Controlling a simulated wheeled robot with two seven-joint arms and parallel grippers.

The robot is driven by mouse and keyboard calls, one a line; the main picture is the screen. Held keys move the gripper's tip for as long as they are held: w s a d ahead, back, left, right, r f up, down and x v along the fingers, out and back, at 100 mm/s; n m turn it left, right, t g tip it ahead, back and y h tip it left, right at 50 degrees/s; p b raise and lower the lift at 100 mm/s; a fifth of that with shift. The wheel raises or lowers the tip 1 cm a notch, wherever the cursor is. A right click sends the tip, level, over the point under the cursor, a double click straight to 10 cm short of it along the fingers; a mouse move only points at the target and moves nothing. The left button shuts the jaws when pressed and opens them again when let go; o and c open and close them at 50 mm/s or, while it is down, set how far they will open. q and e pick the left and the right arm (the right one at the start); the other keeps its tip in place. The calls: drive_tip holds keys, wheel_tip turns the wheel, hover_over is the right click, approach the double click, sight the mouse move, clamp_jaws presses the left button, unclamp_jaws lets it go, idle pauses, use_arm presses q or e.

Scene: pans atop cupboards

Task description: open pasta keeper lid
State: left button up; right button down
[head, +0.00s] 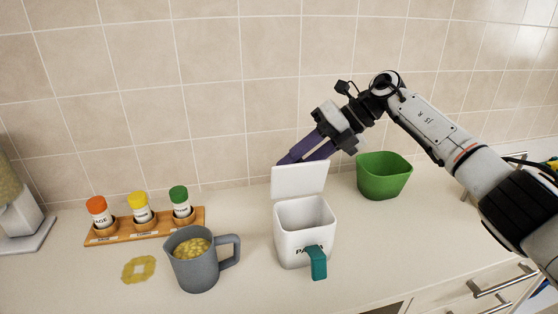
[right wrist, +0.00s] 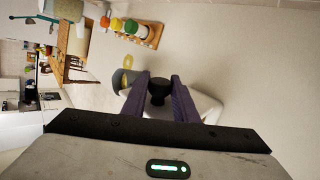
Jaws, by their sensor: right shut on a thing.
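The white pasta keeper (head: 288,248) stands on the counter with its lid (head: 300,179) hinged up at the back, close to upright. Its mouth is open, and the inside looks empty where I see it. A teal piece (head: 318,264) hangs on its front edge. My right gripper (head: 286,159) is behind the raised lid, its purple fingers partly hidden by it. In the right wrist view a black knob (right wrist: 158,91) sits between the fingers, which are shut on it, with the white lid (right wrist: 206,105) behind. My left gripper is not in view.
A grey jug (head: 194,273) with yellow contents stands left of the keeper, beside a yellow patch (head: 139,269). A wooden spice rack (head: 115,237) holds jars at the left. A green bowl (head: 383,177) stands right of the keeper. The tiled wall (head: 220,90) is close behind.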

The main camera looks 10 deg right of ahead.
drive_tip(key=shift+w+f, duration=0.1)
idle(0.4)
drive_tip(key=c, duration=1.5)
unclamp_jaws()
drive_tip(key=shift+o, duration=0.2)
drive_tip(key=shift+d, duration=0.15)
drive_tip(key=b+v, duration=0.1)
drive_tip(key=v, duration=0.9)
drive_tip(key=shift+w, duration=0.15)
